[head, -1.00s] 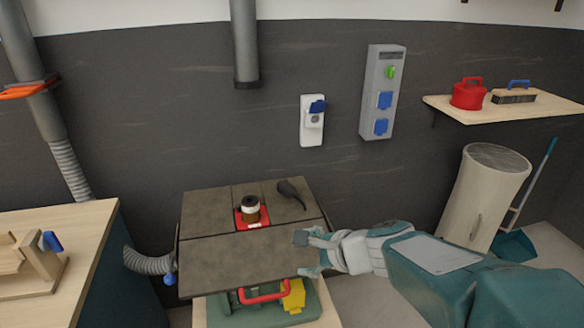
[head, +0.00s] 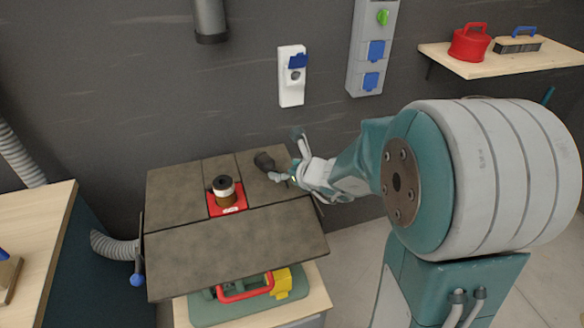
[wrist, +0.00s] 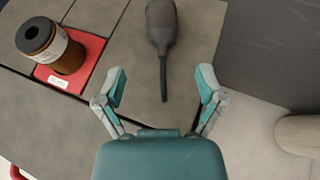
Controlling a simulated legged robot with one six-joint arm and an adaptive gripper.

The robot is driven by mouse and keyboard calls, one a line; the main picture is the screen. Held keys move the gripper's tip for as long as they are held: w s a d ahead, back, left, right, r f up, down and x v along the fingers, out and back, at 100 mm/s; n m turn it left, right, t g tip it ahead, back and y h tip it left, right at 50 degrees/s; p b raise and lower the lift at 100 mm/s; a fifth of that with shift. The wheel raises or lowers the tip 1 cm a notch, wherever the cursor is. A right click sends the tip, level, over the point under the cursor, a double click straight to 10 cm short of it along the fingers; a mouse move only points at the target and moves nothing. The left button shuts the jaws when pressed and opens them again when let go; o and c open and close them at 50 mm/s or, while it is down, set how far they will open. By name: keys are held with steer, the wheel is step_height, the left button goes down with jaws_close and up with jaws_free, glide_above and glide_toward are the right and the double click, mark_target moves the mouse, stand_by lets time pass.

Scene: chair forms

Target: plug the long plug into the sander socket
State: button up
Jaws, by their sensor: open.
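A dark grey plug (head: 264,161) with a short cord lies on the worktop of the sander table. In the wrist view the plug (wrist: 162,24) sits ahead of my gripper, with its thin cord end (wrist: 165,88) between the spread fingers. My gripper (head: 291,157) is open and empty, at the right back edge of the worktop; it also shows in the wrist view (wrist: 161,92). A white wall socket (head: 292,78) with a raised blue flap is above the table. A grey panel (head: 374,50) with blue-covered sockets hangs to its right. I cannot tell which one is the sander socket.
A brown spindle on a red plate (head: 227,198) stands on the worktop (head: 240,240), left of the plug. A wooden bench (head: 35,240) is at the left. A shelf (head: 500,60) with a red can is at the right.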

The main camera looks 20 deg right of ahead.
mark_target(270, 161)
steer(key=x, duration=0.8)
steer(key=shift+w+d+f, duration=0.1)
steer(key=shift+w, duration=0.05)
steer(key=shift+w+a+f, duration=0.2)
steer(key=shift+w+a, duration=0.05)
steer(key=shift+w, duration=0.15)
jaws_close()
steer(key=shift+s, duration=0.15)
steer(key=shift+s+d+r, duration=0.3)
steer(key=shift+s+r, duration=0.35)
steer(key=shift+r, duration=0.15)
steer(key=shift+s+d+r, duration=0.3)
steer(key=shift+s+r, duration=0.35)
steer(key=shift+r, duration=0.1)
steer(key=shift+w, duration=0.1)
